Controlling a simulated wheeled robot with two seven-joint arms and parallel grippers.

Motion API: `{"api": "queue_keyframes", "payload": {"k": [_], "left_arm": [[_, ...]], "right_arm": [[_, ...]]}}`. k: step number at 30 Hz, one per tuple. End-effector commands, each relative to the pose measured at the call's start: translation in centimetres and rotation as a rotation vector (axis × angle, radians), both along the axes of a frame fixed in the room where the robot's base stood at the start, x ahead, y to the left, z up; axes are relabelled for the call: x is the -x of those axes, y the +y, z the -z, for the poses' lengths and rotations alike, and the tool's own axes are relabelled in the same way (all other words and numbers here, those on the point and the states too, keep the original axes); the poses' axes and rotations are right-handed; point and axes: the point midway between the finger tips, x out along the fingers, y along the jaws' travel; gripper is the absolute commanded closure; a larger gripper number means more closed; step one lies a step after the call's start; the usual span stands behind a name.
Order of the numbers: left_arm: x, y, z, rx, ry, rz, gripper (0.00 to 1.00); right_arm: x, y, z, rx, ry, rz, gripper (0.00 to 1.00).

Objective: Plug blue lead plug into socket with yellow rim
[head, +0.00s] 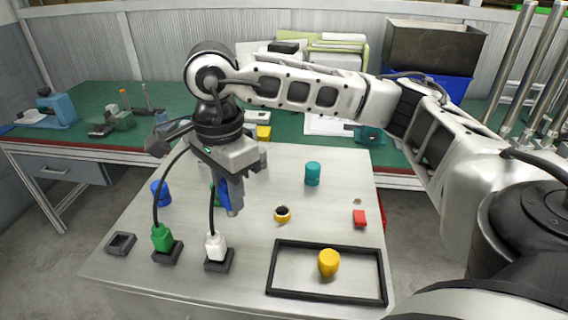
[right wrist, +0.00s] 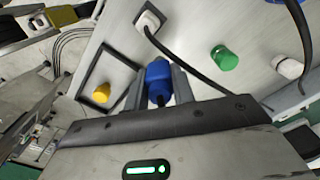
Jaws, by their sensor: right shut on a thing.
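My right gripper (head: 232,206) is shut on the blue lead plug (head: 224,196), held above the middle of the metal table. The blue plug also shows between the fingers in the right wrist view (right wrist: 158,80). A small round thing with a yellow rim and dark centre (head: 282,214) lies to the right of the gripper; I cannot tell whether it is the socket. An empty dark square socket (head: 121,243) is at the front left, with no yellow rim visible. My left gripper is not in view.
A green plug (head: 162,238) and a white plug (head: 215,247) stand in dark sockets, with black cables rising. A black frame (head: 328,297) surrounds a yellow cylinder (head: 328,262).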

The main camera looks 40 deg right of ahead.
Motion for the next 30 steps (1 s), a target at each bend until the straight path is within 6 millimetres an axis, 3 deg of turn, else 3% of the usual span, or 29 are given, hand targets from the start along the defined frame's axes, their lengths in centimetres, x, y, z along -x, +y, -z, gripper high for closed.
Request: {"api": "queue_keyframes", "payload": {"k": [3,21,24,29,30], "left_arm": [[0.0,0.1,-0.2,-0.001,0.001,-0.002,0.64],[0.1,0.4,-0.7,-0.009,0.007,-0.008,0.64],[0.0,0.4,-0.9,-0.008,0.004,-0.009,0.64],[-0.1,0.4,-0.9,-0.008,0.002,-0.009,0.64],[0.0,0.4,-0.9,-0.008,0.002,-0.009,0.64]], "right_arm": [[-0.1,-1.3,0.2,0.001,0.003,0.411,0.98],[0.1,-8.3,1.2,0.004,0.000,2.507,0.98],[0.2,-9.4,1.3,0.003,-0.001,2.805,0.98],[0.4,-10.6,1.3,0.002,-0.001,3.138,0.98],[0.5,-10.7,1.4,-0.001,0.001,-3.093,0.98]]}}
